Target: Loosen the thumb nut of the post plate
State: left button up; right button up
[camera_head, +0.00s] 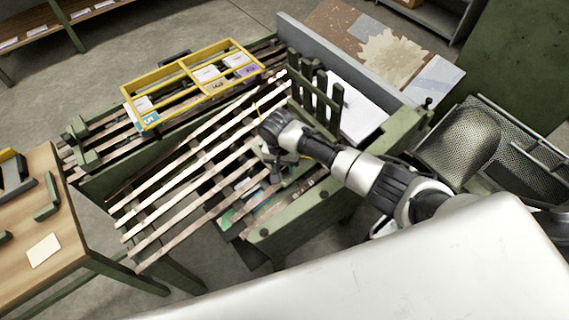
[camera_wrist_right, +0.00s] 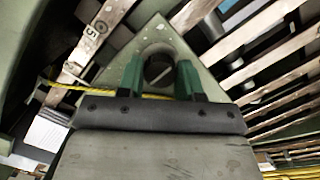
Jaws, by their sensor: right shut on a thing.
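My right gripper (camera_wrist_right: 158,80) has its two green fingertips on either side of the thumb nut (camera_wrist_right: 158,69), a dark round knob with a pale line across it. It is shut on the nut. The nut sits in a ringed opening of the post plate (camera_wrist_right: 153,33), a pale green triangular plate, in the right wrist view. In the head view, my right gripper (camera_head: 275,168) points down at the near right end of the slatted frame, and my wrist hides most of the nut and plate. My left gripper is not in view.
Long wooden slats (camera_head: 185,180) run left of my right gripper over a green bench. A yellow divided tray (camera_head: 193,85) lies behind them. Dark green upright posts (camera_head: 318,92) stand close behind my wrist. A yellow cord (camera_wrist_right: 68,87) passes beside the plate. A wooden table (camera_head: 45,215) stands left.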

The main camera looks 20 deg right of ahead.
jog(key=n+p, duration=0.2)
jog(key=n, duration=0.1)
jog(key=shift+a+r, duration=0.1)
jog(key=shift+r, duration=0.1)
jog(key=n+h+p, duration=0.1)
jog(key=n+p, duration=0.1)
jog(key=n, duration=0.2)
jog(key=shift+n, duration=0.3)
jog(key=n+p, duration=0.1)
jog(key=n, duration=0.4)
jog(key=shift+f+h+p, duration=0.1)
jog(key=shift+h+p, duration=0.2)
jog(key=shift+p, duration=0.1)
jog(key=shift+a+n+p, duration=0.1)
jog(key=shift+n+p, duration=0.45)
jog(key=shift+n, duration=1.95)
jog(key=shift+t, duration=0.3)
jog(key=o, duration=0.9)
jog(key=shift+f, duration=0.1)
